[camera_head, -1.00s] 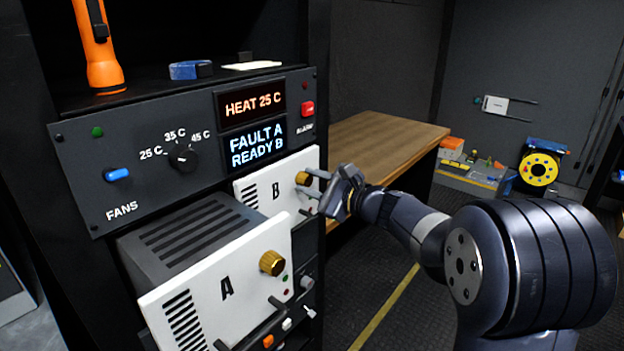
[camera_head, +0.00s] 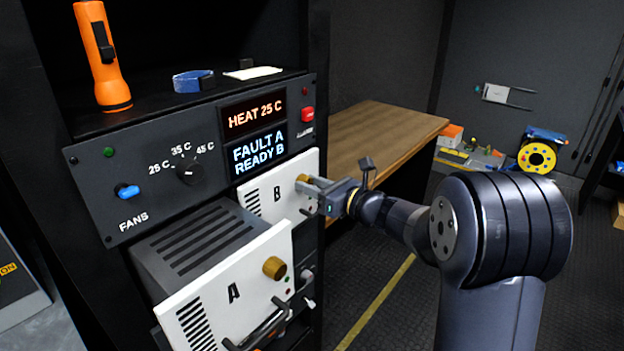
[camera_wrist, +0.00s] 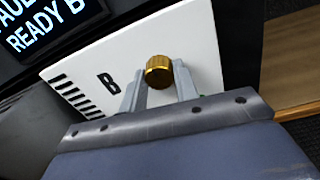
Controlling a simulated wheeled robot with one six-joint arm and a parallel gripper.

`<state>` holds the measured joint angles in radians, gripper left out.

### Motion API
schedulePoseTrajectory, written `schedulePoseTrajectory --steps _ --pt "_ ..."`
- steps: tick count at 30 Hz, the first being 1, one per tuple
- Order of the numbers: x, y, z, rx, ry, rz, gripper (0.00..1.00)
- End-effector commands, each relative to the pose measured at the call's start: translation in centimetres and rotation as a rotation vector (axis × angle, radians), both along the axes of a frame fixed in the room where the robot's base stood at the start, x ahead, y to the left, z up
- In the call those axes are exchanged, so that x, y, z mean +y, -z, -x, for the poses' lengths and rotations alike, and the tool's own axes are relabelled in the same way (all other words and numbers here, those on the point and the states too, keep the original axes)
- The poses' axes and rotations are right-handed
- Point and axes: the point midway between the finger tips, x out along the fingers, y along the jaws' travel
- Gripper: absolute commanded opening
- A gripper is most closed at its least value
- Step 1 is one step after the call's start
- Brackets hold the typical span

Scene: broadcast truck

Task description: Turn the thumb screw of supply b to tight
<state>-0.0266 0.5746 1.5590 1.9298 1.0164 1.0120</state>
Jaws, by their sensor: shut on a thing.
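Supply B (camera_head: 265,207) is a white-faced unit pushed back in the rack, under the display panel. Its brass thumb screw (camera_wrist: 158,72) is at the right of the letter B in the wrist view, and in the head view it is partly hidden by my fingers. My gripper (camera_head: 306,184) is at the screw, its two grey fingers (camera_wrist: 159,90) shut on the knob from either side. The display (camera_head: 259,149) reads "FAULT A READY B".
Supply A (camera_head: 232,290) sticks out of the rack at lower left, with its own brass screw (camera_head: 274,268) and black handle (camera_head: 262,328). A wooden bench (camera_head: 385,128) stands to the right behind my arm. An orange flashlight (camera_head: 102,60) stands on the rack top.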

Motion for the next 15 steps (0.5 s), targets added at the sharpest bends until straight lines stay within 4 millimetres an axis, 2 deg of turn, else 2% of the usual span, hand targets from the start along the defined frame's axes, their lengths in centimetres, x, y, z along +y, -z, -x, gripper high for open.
schedulePoseTrajectory --steps 15 --pt "0.0 0.14 0.01 0.093 -0.001 -0.07 0.06"
